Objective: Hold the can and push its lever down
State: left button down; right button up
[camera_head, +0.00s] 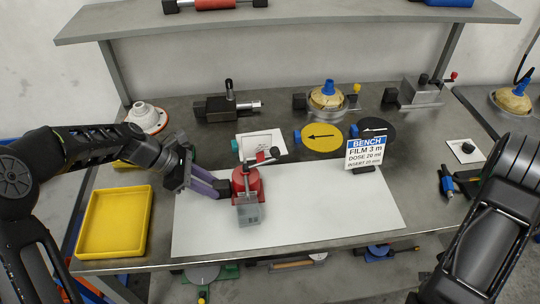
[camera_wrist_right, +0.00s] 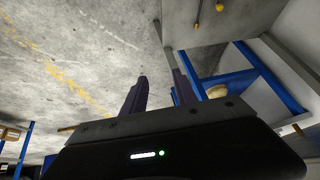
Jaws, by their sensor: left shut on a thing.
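The red can (camera_head: 253,184) stands on the white sheet in the head view, with a lever (camera_head: 262,158) at its top that has a dark red end. A grey, box-like piece (camera_head: 250,213) is at the can's near side. My left gripper (camera_head: 226,188) comes in from the left, and its purple fingers are shut on the can's left side. The contact is partly hidden. My right gripper (camera_wrist_right: 160,88) shows in the right wrist view with its two purple fingers apart and nothing between them. Its fingers are out of the head view.
A yellow tray (camera_head: 112,222) lies left of the white sheet (camera_head: 330,215). A bench sign (camera_head: 365,153) stands at the sheet's far right. Yellow (camera_head: 322,138) and black discs, a vise-like tool (camera_head: 228,107) and a brass-topped device (camera_head: 327,97) are behind. The sheet's right half is clear.

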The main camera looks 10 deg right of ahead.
jog(key=w+d+r+m+t+h, duration=0.15)
jog(key=d+r+h, duration=0.35)
jog(key=d+r, duration=1.5)
jog(key=w+d+r+n+t+h, duration=0.1)
jog(key=w+r+n+t, duration=0.15)
jog(key=w+r, duration=0.6)
jog(key=w+d+r+n+t+h, duration=0.1)
jog(key=w+d+r+n+t, duration=0.15)
jog(key=r, duration=1.15)
jog(key=w+a+f+n+y, duration=0.1)
jog(key=w+a+n+y, duration=0.4)
jog(key=w+a, duration=0.8)
jog(key=w+a+f+n+y, duration=0.25)
jog(key=w+a+n, duration=0.2)
jog(key=a, duration=0.55)
jog(key=w+a+f+n+y, duration=0.1)
jog(key=w+a+n+y, duration=0.3)
jog(key=a, duration=0.6)
jog(key=a+f+n+g+y, duration=0.1)
jog(key=a+n+g+y, duration=0.45)
jog(key=a, duration=1.65)
jog(key=s+a+n+g, duration=0.1)
jog(key=s+a+n, duration=0.2)
jog(key=a, duration=0.4)
jog(key=s+a+r+n+g+h, duration=0.1)
jog(key=s+a+n, duration=0.3)
jog(key=a+n, duration=0.2)
jog(key=shift+s+a+r, duration=0.15)
jog(key=shift+a+r, duration=0.15)
jog(key=shift+a, duration=0.6)
